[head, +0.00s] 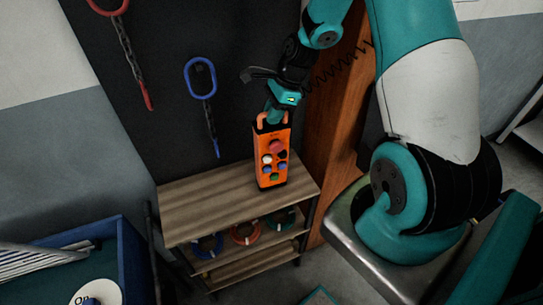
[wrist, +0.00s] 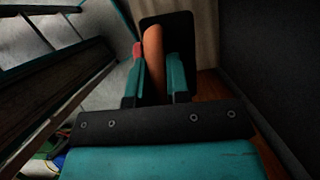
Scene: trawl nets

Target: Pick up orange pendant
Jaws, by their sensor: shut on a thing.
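The orange pendant (head: 271,160) stands upright at the right end of the wooden shelf top in the head view, with several coloured buttons on its face. I cannot tell whether its base touches the wood or is slightly above it. My gripper (head: 274,115) comes down on it from above and is shut on the orange handle at its top. In the wrist view, the orange handle (wrist: 153,55) lies between the two teal fingers of my gripper (wrist: 156,78), with the black top of the pendant behind. Most of the pendant's body is hidden there.
The wooden shelf unit (head: 205,205) holds several coloured rings below its top. A blue ring with a strap (head: 201,78) and a red one with a chain (head: 123,45) hang on the dark panel. A brown wooden post (head: 335,130) stands close right. A blue bin (head: 125,255) is lower left.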

